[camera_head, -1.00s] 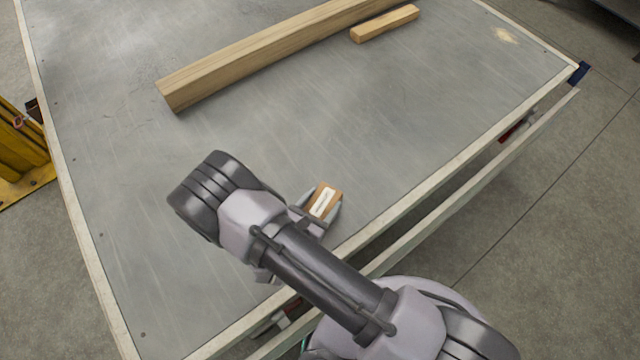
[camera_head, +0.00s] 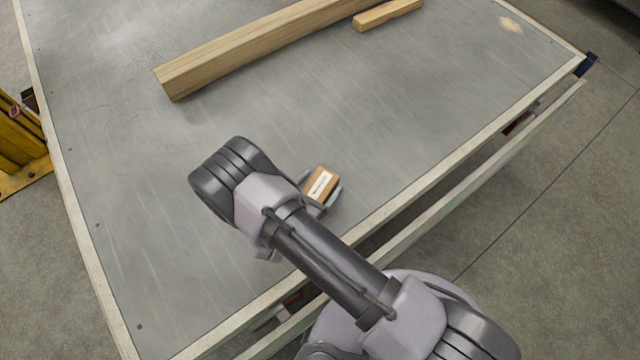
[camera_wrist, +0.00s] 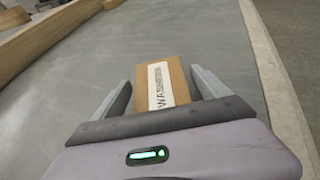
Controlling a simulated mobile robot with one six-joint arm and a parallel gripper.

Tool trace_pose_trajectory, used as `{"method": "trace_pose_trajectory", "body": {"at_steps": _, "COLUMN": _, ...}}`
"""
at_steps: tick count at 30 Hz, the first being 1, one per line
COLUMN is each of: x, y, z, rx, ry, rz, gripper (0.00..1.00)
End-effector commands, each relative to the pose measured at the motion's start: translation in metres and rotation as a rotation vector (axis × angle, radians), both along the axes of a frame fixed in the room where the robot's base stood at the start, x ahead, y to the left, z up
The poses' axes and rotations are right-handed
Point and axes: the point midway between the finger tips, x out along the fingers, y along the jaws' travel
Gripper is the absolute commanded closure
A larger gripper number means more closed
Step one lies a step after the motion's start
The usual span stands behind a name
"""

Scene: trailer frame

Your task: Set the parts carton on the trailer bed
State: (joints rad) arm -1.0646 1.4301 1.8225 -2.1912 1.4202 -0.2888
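The parts carton (camera_head: 321,186) is a small brown box with a white label. It appears to rest on the grey trailer bed (camera_head: 240,135), near the bed's front right edge. In the wrist view the carton (camera_wrist: 161,86) stands between the two fingers of my gripper (camera_wrist: 161,78), its label lettering readable in part. A narrow strip of bed shows between the carton and each finger, so my gripper looks open around it. In the head view my arm hides part of my gripper (camera_head: 319,192). The carton's underside is hidden.
A long wooden beam (camera_head: 255,47) and a short wooden block (camera_head: 388,14) lie at the back of the bed. A pale rail (camera_head: 470,195) runs along the front right edge. A yellow stand (camera_head: 15,150) is off the left side. The middle of the bed is clear.

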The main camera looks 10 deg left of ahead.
Motion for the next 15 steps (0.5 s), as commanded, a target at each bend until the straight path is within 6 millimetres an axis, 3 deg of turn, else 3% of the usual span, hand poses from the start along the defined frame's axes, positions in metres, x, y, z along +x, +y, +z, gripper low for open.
{"method": "trace_pose_trajectory", "body": {"at_steps": 7, "x": -0.002, "y": 0.001, "z": 0.006, "rx": -0.001, "ry": 0.0, "rz": 0.001, "gripper": 0.15}}
{"method": "trace_pose_trajectory", "body": {"at_steps": 15, "x": -0.058, "y": 0.022, "z": 0.031, "rx": 0.0, "ry": 0.0, "rz": 0.005, "gripper": 0.15}}
